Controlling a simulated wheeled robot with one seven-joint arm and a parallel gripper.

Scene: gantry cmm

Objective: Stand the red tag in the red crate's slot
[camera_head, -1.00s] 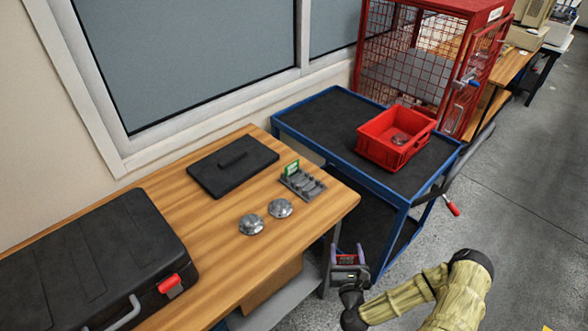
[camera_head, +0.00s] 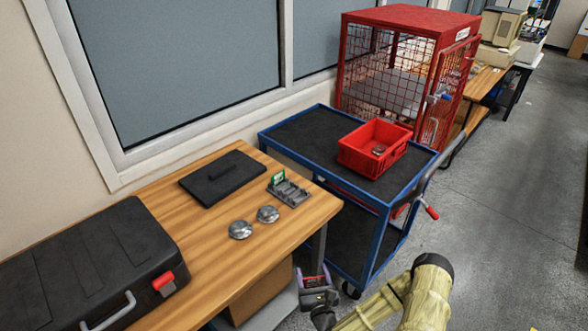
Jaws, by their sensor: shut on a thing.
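The red crate (camera_head: 350,160) stands open-topped on the blue trolley. A small greyish piece (camera_head: 379,150) lies on its floor; I cannot make out a slot in it. My gripper (camera_head: 313,277) is low in the picture, in front of the gap between the wooden table and the trolley, well apart from the crate. It is shut on the red tag (camera_head: 315,283), of which only a small dark reddish part shows between the fingers. A grey slotted rack (camera_head: 291,192) on the table holds a green tag (camera_head: 277,177) upright.
The wooden table (camera_head: 215,205) bears a black case (camera_head: 90,260), a black lidded plate (camera_head: 222,176) and two round metal pieces (camera_head: 240,229). The blue trolley (camera_head: 300,133) has bare black top left of the crate. A red mesh cage (camera_head: 400,60) stands behind. Floor at right is clear.

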